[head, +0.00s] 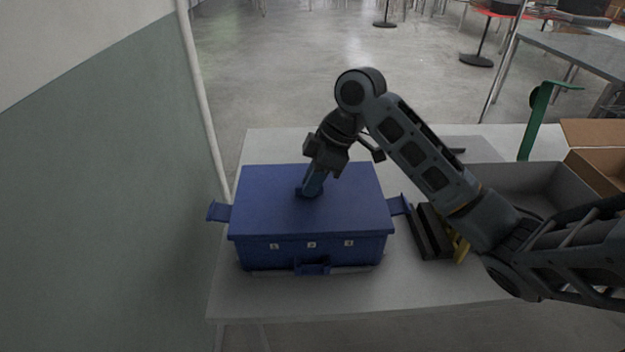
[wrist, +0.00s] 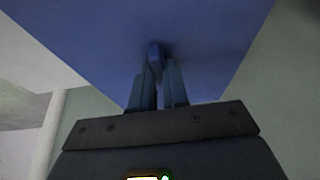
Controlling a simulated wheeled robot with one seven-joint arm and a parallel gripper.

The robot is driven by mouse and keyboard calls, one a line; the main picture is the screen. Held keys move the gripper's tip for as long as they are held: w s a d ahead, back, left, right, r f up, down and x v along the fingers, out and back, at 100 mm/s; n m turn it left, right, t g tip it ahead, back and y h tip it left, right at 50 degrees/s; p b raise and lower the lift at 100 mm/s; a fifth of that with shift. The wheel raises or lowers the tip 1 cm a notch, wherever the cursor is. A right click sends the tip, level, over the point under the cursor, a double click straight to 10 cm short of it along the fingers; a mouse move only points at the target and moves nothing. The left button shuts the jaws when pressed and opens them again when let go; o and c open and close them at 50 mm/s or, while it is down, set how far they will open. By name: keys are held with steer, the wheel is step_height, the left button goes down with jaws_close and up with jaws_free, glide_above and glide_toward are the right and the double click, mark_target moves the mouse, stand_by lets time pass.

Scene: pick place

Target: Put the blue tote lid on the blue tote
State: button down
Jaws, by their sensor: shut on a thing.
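The blue tote (head: 315,252) stands upright on the table, with a handle at each side and one on its front wall. The blue tote lid (head: 350,205) lies across the tote's top and looks about level; I cannot tell whether it is fully seated. My gripper (head: 308,190) points down at the middle of the lid and is shut on its raised handle. In the wrist view, my gripper's fingers (wrist: 158,85) close around the blue handle (wrist: 155,55), with the lid's surface (wrist: 90,35) filling the view behind it. The inside of the tote is hidden.
The grey table (head: 300,303) has free room in front of the tote. A grey bin (head: 525,188) and a cardboard box (head: 596,145) stand to the right. A black and yellow object (head: 432,232) lies right of the tote. A wall (head: 100,190) is close on the left.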

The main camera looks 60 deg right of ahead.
steer(key=shift+f, duration=0.15)
stand_by(0.5)
steer(key=c, duration=1.1)
jaws_free()
steer(key=shift+r+p, duration=2.8)
steer(key=shift+r, duration=1.25)
